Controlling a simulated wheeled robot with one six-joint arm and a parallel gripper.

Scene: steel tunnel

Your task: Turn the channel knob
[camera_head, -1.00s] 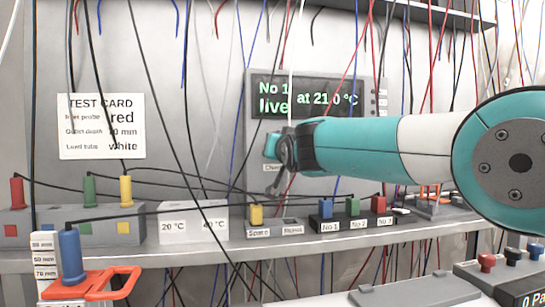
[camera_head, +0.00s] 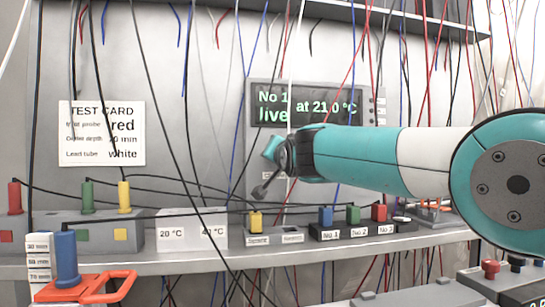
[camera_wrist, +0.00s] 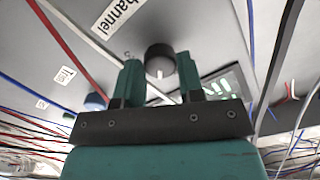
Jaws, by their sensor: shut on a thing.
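The channel knob (camera_wrist: 160,57) is a dark round knob with a pale mark, on the grey panel beside the "Channel" label (camera_wrist: 118,14). My gripper (camera_wrist: 158,64) has its two green fingers on either side of the knob and is shut on it. In the head view my gripper (camera_head: 273,148) is at the lower left of the display panel, and its wrist hides the knob. The display (camera_head: 310,104) reads "No 1 live at 21.0 °C" in green.
Several loose wires hang around my arm. A test card (camera_head: 102,133) is on the wall at left.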

